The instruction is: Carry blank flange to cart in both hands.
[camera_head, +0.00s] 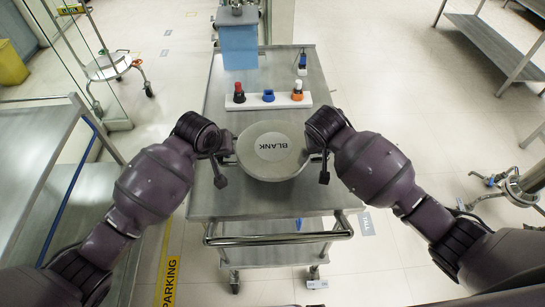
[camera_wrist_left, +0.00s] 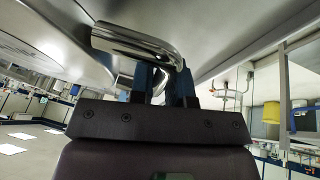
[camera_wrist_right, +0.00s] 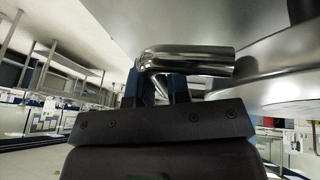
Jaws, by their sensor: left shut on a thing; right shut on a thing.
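The blank flange (camera_head: 272,165) is a round grey metal disc with a pale centre label reading BLANK. In the head view it is held level between my two grippers, over the near part of the cart (camera_head: 225,200). I cannot tell whether it touches the cart top. My left gripper (camera_wrist_left: 165,85) is shut on a shiny bent handle (camera_wrist_left: 125,40) at the flange's left side. My right gripper (camera_wrist_right: 160,88) is shut on the matching handle (camera_wrist_right: 195,62) at the right side.
A white holder (camera_head: 285,100) with red, blue and orange items stands across the cart beyond the flange. Behind it are a blue box (camera_head: 239,48) and a small blue item (camera_head: 302,70). A metal table (camera_head: 30,165) is at left and a shelf (camera_head: 490,45) at far right.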

